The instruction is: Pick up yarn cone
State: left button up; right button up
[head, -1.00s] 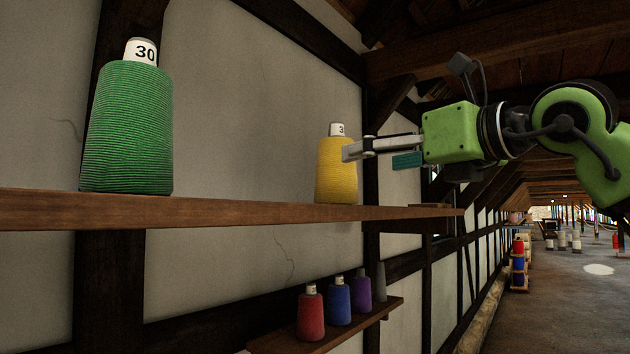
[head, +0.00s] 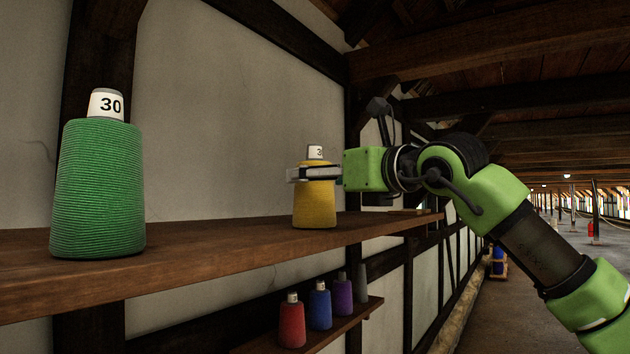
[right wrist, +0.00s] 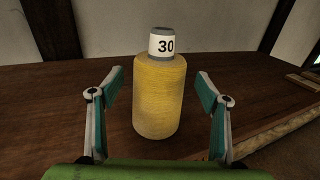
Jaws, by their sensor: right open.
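A yellow yarn cone (head: 315,205) with a white top stands upright on the upper wooden shelf in the head view. A larger-looking green yarn cone (head: 98,190) marked 30 stands nearer on the left. My right gripper (head: 300,174) is at the upper part of the yellow cone and hides some of it. In the right wrist view, the yellow cone (right wrist: 160,95), marked 30, stands between the two spread fingers of my right gripper (right wrist: 160,92), with a gap on both sides. My left gripper is not in view.
The upper shelf (head: 220,240) runs along the plaster wall, bare between the two cones. A lower shelf (head: 335,333) holds red, blue, purple and grey cones. Flat wooden pieces (head: 408,212) lie on the upper shelf right of the yellow cone. A long hall opens at right.

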jog(key=shift+p+x, duration=0.45)
jog(key=shift+x, duration=0.8)
jog(key=shift+s+d, duration=0.1)
jog(key=shift+s, duration=0.05)
jog(key=shift+c, duration=1.4)
jog(key=c, duration=1)
jog(key=shift+c, duration=0.2)
jog(key=shift+r, duration=0.1)
